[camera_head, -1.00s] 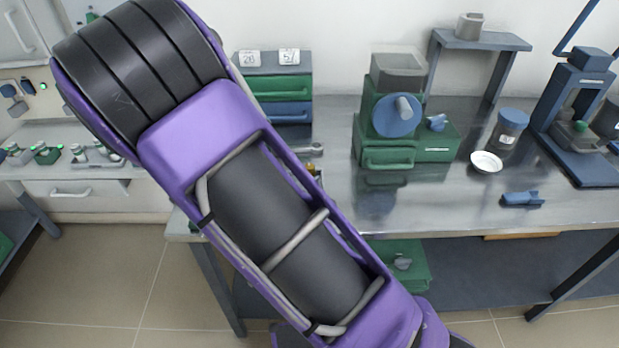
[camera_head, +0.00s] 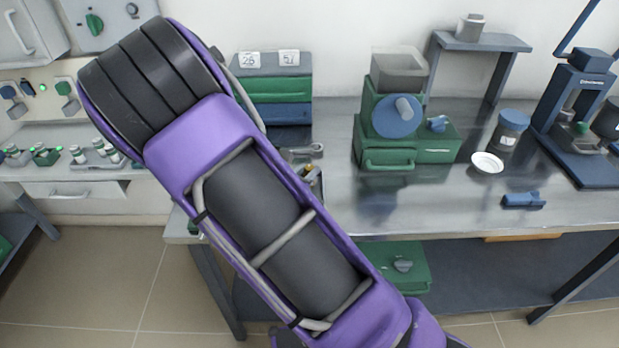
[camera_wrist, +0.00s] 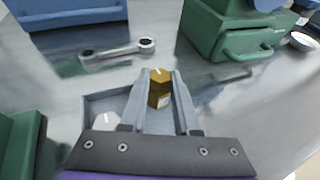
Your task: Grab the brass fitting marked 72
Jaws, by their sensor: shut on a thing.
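In the wrist view the brass fitting (camera_wrist: 159,86), a gold hexagonal piece, sits between the two fingers of my gripper (camera_wrist: 163,82). The fingers are shut on it, one on each side. A small white label shows low on the fitting, but its number is too small to read. Behind the fingers is a shallow grey tray (camera_wrist: 92,103) with a whitish piece (camera_wrist: 106,121) in it. I cannot tell whether the fitting is clear of the tray. In the head view my arm hides most of this spot.
A wrench (camera_wrist: 118,53) lies beyond the tray. A green mill (camera_head: 388,135) stands to the right on the metal bench, and a drawer unit (camera_head: 274,88) with number cards stands behind. A white dish (camera_head: 487,162), a jar (camera_head: 509,131) and a blue piece (camera_head: 523,200) lie further right.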

